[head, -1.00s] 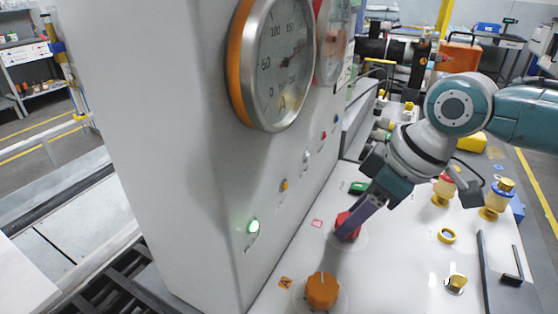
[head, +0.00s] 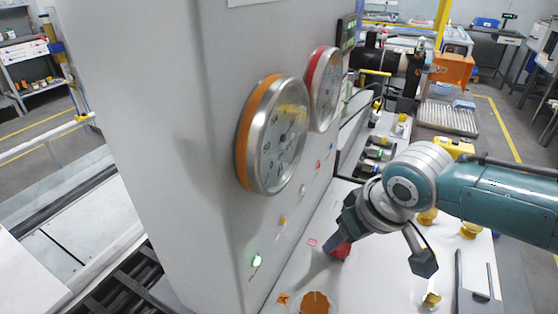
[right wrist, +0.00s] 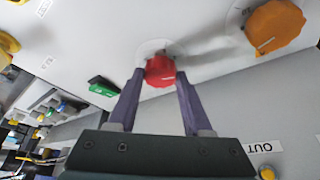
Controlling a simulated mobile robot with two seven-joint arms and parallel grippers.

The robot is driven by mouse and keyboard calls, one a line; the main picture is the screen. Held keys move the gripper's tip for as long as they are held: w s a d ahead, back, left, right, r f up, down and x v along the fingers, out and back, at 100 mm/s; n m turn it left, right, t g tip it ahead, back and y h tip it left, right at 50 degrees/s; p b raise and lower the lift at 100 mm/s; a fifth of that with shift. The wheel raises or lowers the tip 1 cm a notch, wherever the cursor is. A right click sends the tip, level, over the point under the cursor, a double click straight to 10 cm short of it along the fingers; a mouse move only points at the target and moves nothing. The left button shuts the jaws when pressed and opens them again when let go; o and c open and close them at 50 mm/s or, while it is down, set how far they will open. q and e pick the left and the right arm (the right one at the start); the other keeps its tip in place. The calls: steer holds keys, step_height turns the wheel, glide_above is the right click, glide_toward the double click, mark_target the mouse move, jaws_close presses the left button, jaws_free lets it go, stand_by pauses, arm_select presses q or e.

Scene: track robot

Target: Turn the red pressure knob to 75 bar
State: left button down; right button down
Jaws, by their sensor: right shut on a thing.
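The red knob (head: 343,251) sits on the white sloping panel, partly hidden by my right gripper (head: 336,245) in the head view. In the right wrist view the red knob (right wrist: 160,71) is between the two purple fingers of my right gripper (right wrist: 160,84), which is shut on it. A pale line marks the knob's edge. The red-rimmed gauge (head: 324,88) is on the upright grey face, seen at a steep slant; its needle and figures are too small to read. My left gripper is not in view.
An orange knob (head: 315,303) is on the panel nearer me; it also shows in the right wrist view (right wrist: 274,27). An orange-rimmed gauge (head: 277,137) is left of the red-rimmed one. A green lamp (head: 257,260) is lit. Yellow fittings (head: 432,299) stand on the panel at the right.

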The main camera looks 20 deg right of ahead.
stand_by(0.4)
steer(key=shift+c, duration=1.6)
jaws_free()
steer(key=shift+r, duration=0.1)
steer(key=shift+s+r+p, duration=0.15)
steer(key=shift+r+p, duration=0.15)
steer(key=shift+r, duration=0.05)
steer(key=p+v, duration=0.2)
steer(key=v, duration=0.7)
steer(key=shift+p, duration=0.4)
steer(key=shift+a, duration=0.1)
